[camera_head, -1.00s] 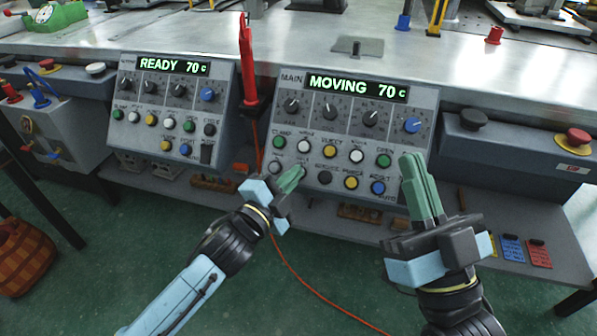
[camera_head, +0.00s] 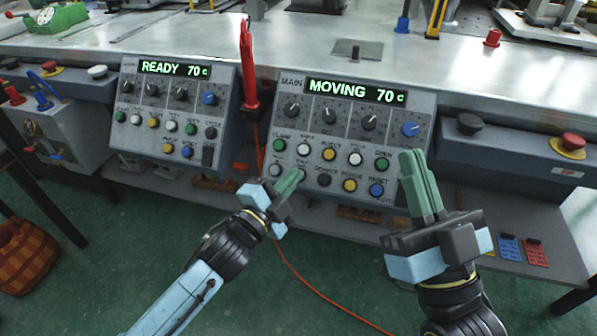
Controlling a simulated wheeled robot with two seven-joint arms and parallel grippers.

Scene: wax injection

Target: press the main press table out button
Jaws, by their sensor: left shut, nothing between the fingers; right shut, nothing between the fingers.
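The main press control panel (camera_head: 350,137) stands at the front edge of the table, its display (camera_head: 356,91) reading "MOVING 70 c". Its buttons sit in two rows, with a white button (camera_head: 275,170) at the left of the lower row. My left gripper (camera_head: 297,175) is shut and empty, its green fingertips at the second lower-row button, a pale one mostly hidden behind them. The small label above that button is too blurred to read surely. Whether the tips touch or press it, I cannot tell. My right gripper (camera_head: 412,157) is shut and empty, pointing up in front of the panel's right edge.
A second panel (camera_head: 172,105) at left reads "READY 70 c". A red tool (camera_head: 248,75) with a cable stands between the panels. A red stop button (camera_head: 572,142) is at right. Red and blue tags (camera_head: 510,247) lie on the lower shelf. A basket (camera_head: 27,255) stands at left.

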